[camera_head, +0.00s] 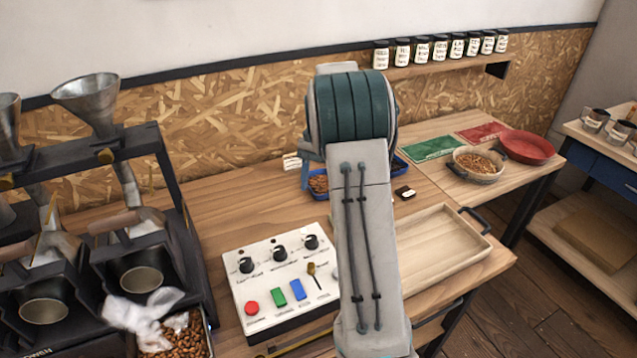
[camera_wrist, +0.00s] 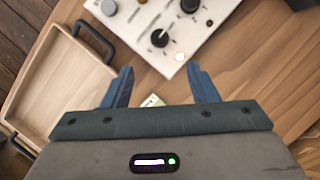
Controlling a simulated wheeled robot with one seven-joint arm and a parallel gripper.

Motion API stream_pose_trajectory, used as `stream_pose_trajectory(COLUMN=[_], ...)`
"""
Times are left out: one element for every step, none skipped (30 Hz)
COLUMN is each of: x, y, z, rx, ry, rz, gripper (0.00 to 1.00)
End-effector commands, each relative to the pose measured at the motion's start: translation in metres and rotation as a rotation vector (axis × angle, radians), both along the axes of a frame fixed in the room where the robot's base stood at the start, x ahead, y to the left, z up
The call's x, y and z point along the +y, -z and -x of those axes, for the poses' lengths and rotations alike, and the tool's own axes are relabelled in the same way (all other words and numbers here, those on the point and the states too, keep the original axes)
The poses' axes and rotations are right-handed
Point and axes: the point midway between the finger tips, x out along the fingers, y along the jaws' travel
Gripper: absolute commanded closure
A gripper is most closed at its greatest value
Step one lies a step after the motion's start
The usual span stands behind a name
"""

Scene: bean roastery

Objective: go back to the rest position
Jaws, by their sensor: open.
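My gripper (camera_wrist: 158,90) shows in the wrist view with its two blue fingers spread apart. Nothing is between the fingers except a small pale item (camera_wrist: 152,100) lying on the table beyond them. The white control panel (camera_head: 268,268), with black knobs and red, green and blue buttons, is left of my arm. It also shows at the top of the wrist view (camera_wrist: 170,25).
An empty wooden tray (camera_head: 440,250) lies right of my arm. A blue tray of beans (camera_head: 318,183) is partly hidden behind the arm. The dark roaster (camera_head: 150,215) stands at left. A bowl of beans (camera_head: 478,165) and a red bowl (camera_head: 527,147) are at right, below a jar shelf (camera_head: 440,62).

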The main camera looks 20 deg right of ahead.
Motion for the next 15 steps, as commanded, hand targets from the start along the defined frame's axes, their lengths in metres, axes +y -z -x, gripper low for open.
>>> stream_pose_trajectory(x=[-0.0002,-0.0002,-0.0002,-0.0002,-0.0001,-0.0001,-0.0001,0.0,0.0,0.0,0.0,0.0001,0.0006,0.0015,0.0035], y=[-0.0002,-0.0002,-0.0001,-0.0001,0.0,0.0,0.0001,0.0001,0.0001,0.0002,0.0002,0.0,-0.0008,-0.002,-0.0048], z=[0.0001,0.0001,0.0001,0.0001,0.0001,0.0001,0.0002,0.0001,0.0001,0.0001,0.0001,0.0003,0.0006,0.0013,0.0032], rx=[0.0,0.0,0.0,0.0,0.0,0.0,0.0,0.0,0.0,0.0,0.0,-0.001,-0.003,-0.006,-0.013], ry=[0.0,0.0,0.0,0.0,0.0,0.0,0.0,0.0,0.0,0.0,0.0,0.0,-0.001,-0.004,-0.011], rz=[0.0,0.0,0.0,0.0,0.0,0.0,0.0,0.0,0.0,0.0,0.0,0.001,0.0,0.001,0.003], gripper=[0.47,0.47,0.47,0.47,0.47,0.47,0.47,0.47,0.47,0.47,0.47,0.47,0.47,0.47,0.47])
